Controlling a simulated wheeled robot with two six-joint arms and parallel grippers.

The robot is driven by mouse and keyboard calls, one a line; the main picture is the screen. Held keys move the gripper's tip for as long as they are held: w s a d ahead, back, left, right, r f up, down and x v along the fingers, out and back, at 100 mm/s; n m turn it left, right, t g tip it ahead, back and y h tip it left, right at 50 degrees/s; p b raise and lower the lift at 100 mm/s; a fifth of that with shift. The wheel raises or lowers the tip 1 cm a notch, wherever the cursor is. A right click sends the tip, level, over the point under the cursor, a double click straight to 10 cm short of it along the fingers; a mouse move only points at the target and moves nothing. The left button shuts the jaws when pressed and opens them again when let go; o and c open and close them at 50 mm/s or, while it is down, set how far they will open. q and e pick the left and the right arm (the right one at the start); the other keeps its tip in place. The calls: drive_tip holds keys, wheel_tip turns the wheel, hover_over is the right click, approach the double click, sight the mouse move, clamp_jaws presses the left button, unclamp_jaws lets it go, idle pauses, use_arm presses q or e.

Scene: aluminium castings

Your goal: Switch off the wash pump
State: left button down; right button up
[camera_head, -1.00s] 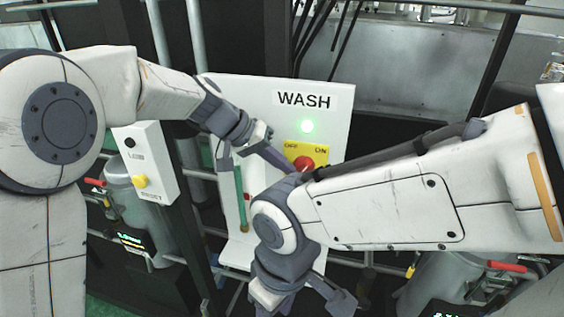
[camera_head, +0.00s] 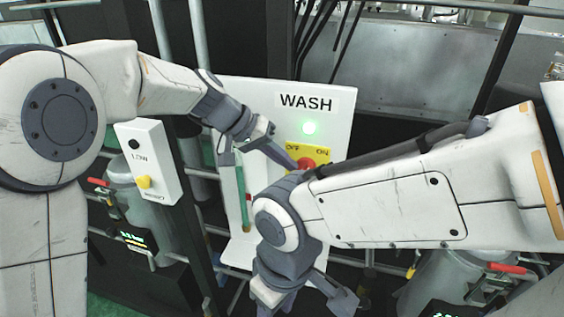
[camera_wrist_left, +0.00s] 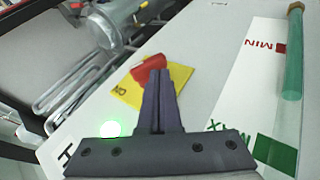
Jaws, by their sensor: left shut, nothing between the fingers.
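The white wash panel (camera_head: 335,120) bears the label WASH and a lit green lamp (camera_head: 310,128), which also glows in the left wrist view (camera_wrist_left: 110,129). Below the lamp is a yellow plate (camera_head: 320,152) marked OFF and ON, with a red knob (camera_head: 306,163). In the left wrist view the red knob (camera_wrist_left: 146,68) sits on the yellow plate (camera_wrist_left: 180,76). My left gripper (camera_head: 292,163) is shut and empty, its tips at the knob and covering part of it; contact is unclear. My right gripper (camera_head: 312,296) is open below the panel's middle, its arm crossing the panel's lower right.
A green sight tube (camera_head: 243,190) stands on the panel's left side, with MIN and MAX marks in the wrist view. A white box (camera_head: 150,160) with a yellow knob stands left. Grey canisters with red handles (camera_head: 510,268) flank the panel low down.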

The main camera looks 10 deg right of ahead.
use_arm(q)
drive_tip(key=shift+r, duration=0.1)
drive_tip(key=d+r+b+v, duration=0.1)
drive_tip(key=v, duration=1.2)
drive_tip(key=shift+w, duration=0.3)
